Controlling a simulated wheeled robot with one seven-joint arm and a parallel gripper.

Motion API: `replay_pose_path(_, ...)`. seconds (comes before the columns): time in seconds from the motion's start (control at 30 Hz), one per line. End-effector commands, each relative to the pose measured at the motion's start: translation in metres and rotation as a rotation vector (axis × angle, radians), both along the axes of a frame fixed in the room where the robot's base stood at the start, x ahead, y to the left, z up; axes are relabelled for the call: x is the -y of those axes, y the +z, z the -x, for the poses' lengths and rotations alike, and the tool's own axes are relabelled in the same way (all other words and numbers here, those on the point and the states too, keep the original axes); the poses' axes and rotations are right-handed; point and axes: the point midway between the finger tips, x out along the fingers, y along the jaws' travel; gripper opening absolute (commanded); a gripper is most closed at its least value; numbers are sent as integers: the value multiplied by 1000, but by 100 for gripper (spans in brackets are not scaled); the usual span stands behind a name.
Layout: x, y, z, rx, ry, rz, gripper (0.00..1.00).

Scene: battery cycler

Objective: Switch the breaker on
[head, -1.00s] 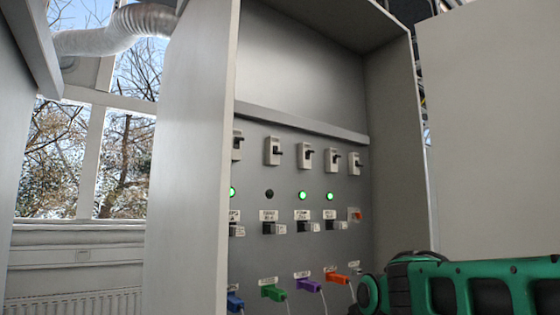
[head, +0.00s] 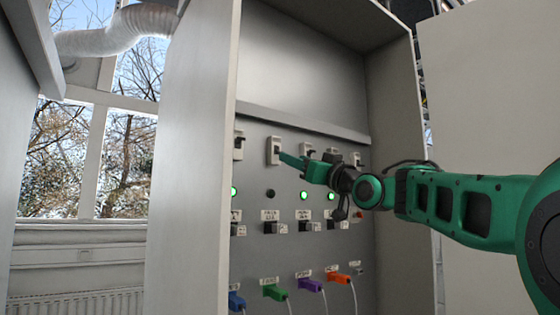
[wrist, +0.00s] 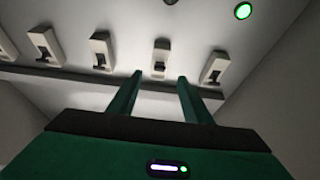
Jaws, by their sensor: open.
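A row of white breakers runs across the grey cabinet panel. The second from the left (head: 272,151) is above the one dark lamp (head: 270,193). In the wrist view, where the panel appears upside down, this breaker (wrist: 160,52) with its dark toggle shows between the tips of my two green fingers. My gripper (head: 284,158) is open and empty, its fingers pointing at that breaker. Contact cannot be told. The leftmost breaker (head: 238,146) also shows at the right of the wrist view (wrist: 215,68). My gripper and arm partly cover the breakers farther right.
Lit green lamps (head: 304,195) sit under other breakers. Lower down are labelled connectors and coloured plugs, including a green one (head: 274,292), with cables. A ledge (head: 300,122) runs above the breakers. The cabinet's left wall (head: 190,160) and right wall enclose the panel.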

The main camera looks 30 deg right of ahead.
Motion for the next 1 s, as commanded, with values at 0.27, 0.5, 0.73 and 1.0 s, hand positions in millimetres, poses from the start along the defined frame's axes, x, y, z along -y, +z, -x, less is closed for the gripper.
replay_pose_path(0.27,-2,17,-45,-2,1,0,45)
replay_pose_path(0.5,-2,25,-62,-2,0,-1,45)
replay_pose_path(0.73,-2,25,-64,-2,0,-1,45)
replay_pose_path(1.0,-2,25,-64,-2,0,-1,4)
